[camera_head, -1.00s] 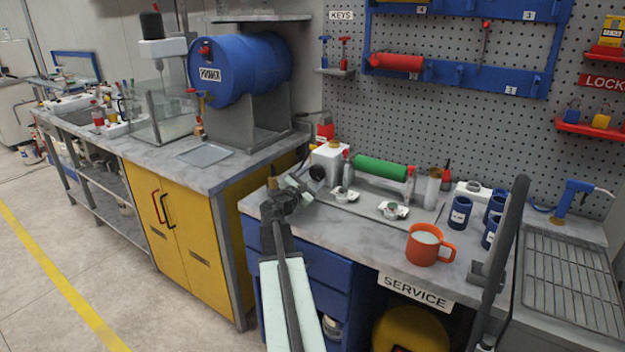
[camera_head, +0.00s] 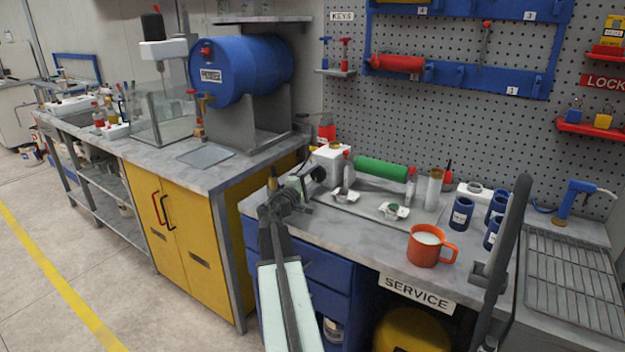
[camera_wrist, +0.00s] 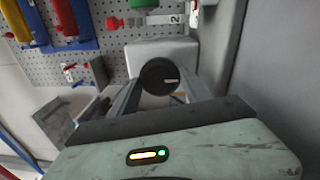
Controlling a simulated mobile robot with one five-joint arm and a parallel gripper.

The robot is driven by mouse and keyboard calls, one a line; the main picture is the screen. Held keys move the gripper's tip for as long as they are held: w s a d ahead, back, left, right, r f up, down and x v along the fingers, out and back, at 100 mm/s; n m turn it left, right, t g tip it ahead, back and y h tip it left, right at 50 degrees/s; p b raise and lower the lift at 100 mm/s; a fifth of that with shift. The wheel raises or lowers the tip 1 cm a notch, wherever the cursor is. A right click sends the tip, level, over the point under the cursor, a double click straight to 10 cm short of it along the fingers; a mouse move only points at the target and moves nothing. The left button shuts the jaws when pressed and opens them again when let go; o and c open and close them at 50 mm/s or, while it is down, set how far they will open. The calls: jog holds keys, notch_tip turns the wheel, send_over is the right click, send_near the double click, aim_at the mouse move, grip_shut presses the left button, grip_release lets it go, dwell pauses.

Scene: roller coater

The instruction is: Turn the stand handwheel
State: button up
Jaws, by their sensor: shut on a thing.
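The stand handwheel is a small black round knob (camera_wrist: 159,76) with a pale mark, on the front of a white box-shaped stand (camera_wrist: 162,54). In the head view the white stand (camera_head: 331,158) is at the back left of the service bench, and the black handwheel (camera_head: 318,174) is partly hidden by my gripper. My gripper (camera_wrist: 160,88) has one finger on each side of the handwheel and is shut on it. In the head view my gripper (camera_head: 303,183) reaches the handwheel from the front left.
A green roller (camera_head: 381,170) lies in a grey tray right of the stand, with small white-and-metal parts before it. An orange mug (camera_head: 428,245) stands near the bench's front edge. A blue drum (camera_head: 240,68) rests on a cradle to the left.

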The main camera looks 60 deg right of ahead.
jog(key=shift+w+r+m, duration=0.1)
jog(key=shift+m, duration=0.4)
jog(key=o, duration=1.4)
jog(key=shift+d, duration=0.1)
jog(key=a, duration=0.8)
jog(key=shift+f+b, duration=0.35)
